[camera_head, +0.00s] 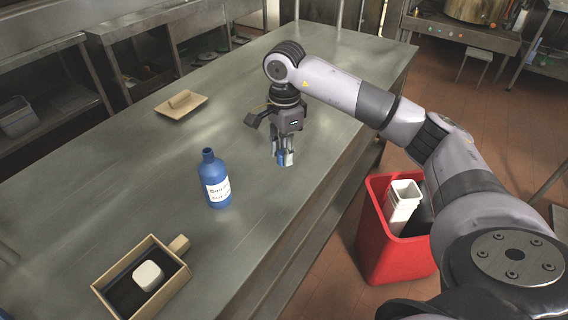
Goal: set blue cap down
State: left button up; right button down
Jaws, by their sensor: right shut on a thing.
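A small blue cap (288,158) is between the fingertips of my right gripper (283,157). The gripper points down and is shut on the cap, just above or at the steel table (215,115); I cannot tell whether the cap touches the top. The fingers hide part of the cap. A blue bottle (216,180) with a white label stands upright and open-necked on the table, to the left of the gripper and nearer to me. My left gripper is not in view.
A wooden box (105,283) holding a white block (148,275) lies at the near left. A red bin (372,240) with white containers (402,205) stands beside the table at right. The table around the gripper is clear.

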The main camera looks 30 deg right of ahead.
aim_at(284, 175)
notch_tip(284, 175, down, 5)
jog(key=shift+r, duration=0.15)
jog(key=shift+f, duration=0.2)
jog(key=c, duration=1.3)
grip_release()
jog(key=shift+r, duration=0.1)
